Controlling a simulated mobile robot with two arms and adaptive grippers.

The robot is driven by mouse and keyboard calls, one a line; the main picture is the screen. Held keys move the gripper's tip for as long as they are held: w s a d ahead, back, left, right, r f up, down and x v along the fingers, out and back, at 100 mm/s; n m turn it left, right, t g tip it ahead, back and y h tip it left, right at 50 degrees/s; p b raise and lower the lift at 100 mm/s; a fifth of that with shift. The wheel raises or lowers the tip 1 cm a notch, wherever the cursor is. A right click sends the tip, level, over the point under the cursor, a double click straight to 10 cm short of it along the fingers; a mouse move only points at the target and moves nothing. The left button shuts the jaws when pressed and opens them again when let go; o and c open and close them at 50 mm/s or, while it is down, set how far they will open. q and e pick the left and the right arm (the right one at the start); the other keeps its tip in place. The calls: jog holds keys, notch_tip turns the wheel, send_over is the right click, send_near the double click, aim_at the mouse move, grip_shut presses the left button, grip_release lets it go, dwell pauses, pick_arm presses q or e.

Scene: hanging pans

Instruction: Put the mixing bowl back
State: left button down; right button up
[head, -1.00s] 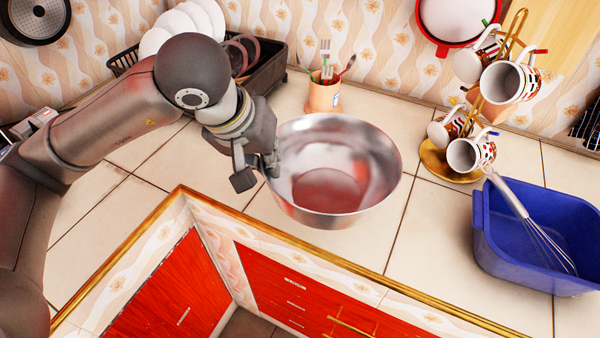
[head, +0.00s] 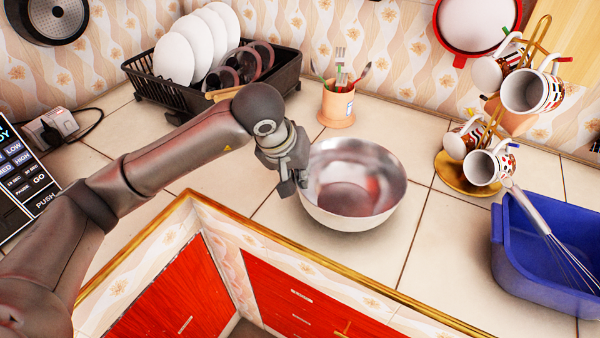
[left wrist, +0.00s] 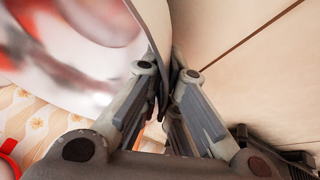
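The mixing bowl (head: 350,195) is shiny metal and roughly upright, low over or on the tiled counter; I cannot tell whether its base touches. My left gripper (head: 299,178) is at the bowl's left side, with its fingers closed on the rim. In the left wrist view the bowl's shiny inside (left wrist: 85,45) fills the upper left, and its wall runs down between the fingertips of the left gripper (left wrist: 166,95). The fingers hide a little of the rim. My right gripper is not in view.
A utensil cup (head: 337,106) stands behind the bowl, and a black dish rack (head: 180,97) with plates is at the back left. A mug stand (head: 468,183) and a blue tub (head: 540,255) with a whisk are at the right. The counter's gold front edge (head: 300,257) is near the bowl.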

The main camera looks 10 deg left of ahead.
pick_arm(q)
jog(key=shift+r, duration=0.15)
jog(key=c, duration=2.2)
grip_release()
jog(key=shift+f, duration=0.2)
jog(key=o, duration=0.6)
jog(key=shift+c, duration=0.2)
jog(key=shift+r, duration=0.2)
jog(key=b+v, duration=0.1)
jog(key=v, duration=1.1)
